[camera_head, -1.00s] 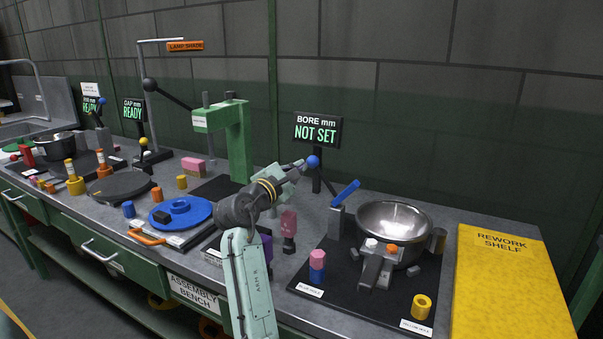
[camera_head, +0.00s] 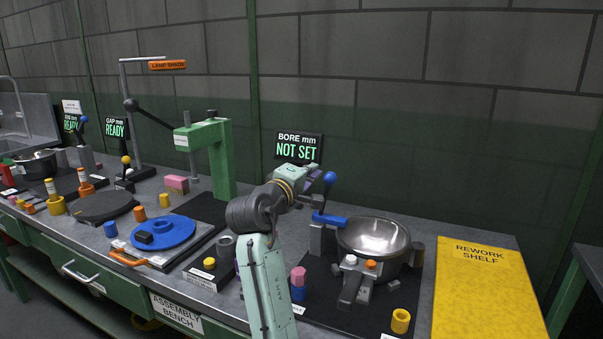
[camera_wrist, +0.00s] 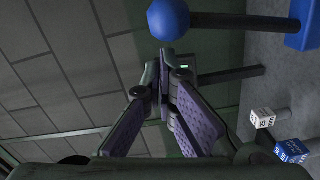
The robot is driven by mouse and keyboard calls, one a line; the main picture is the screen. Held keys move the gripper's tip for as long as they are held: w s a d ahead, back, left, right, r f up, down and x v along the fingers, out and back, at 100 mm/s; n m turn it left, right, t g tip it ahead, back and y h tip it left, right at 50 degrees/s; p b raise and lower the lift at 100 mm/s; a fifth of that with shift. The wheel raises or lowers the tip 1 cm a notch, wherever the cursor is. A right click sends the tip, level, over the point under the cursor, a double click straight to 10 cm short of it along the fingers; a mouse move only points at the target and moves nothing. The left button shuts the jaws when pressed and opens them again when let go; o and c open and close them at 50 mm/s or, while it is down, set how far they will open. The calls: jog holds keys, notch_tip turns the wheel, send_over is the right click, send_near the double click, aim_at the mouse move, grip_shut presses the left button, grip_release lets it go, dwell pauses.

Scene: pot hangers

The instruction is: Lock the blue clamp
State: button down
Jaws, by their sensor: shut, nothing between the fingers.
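The blue clamp is a grey post (camera_head: 317,240) with a blue bar (camera_head: 331,220) on top and a lever ending in a blue ball knob (camera_head: 330,178). The lever stands nearly upright. The bar lies almost level and reaches to the left rim of the metal bowl (camera_head: 374,238); contact is unclear. My gripper (camera_head: 317,174) is shut and empty, just left of the knob. In the wrist view the knob (camera_wrist: 170,18), its rod and the blue bar (camera_wrist: 303,25) show beyond the shut fingertips (camera_wrist: 166,84). A gap shows between fingertips and knob.
The bore sign (camera_head: 298,147) reads NOT SET and stands behind my gripper. A pink-and-blue peg (camera_head: 298,284) and a yellow ring (camera_head: 401,320) stand near the bowl's front. The yellow rework shelf (camera_head: 486,300) is at right. A green press (camera_head: 213,150) stands at left.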

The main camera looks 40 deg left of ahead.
jog(key=shift+w+d+m, duration=0.1)
jog(key=shift+d+m, duration=0.4)
jog(key=shift+d, duration=0.05)
jog(key=shift+w+r, duration=0.1)
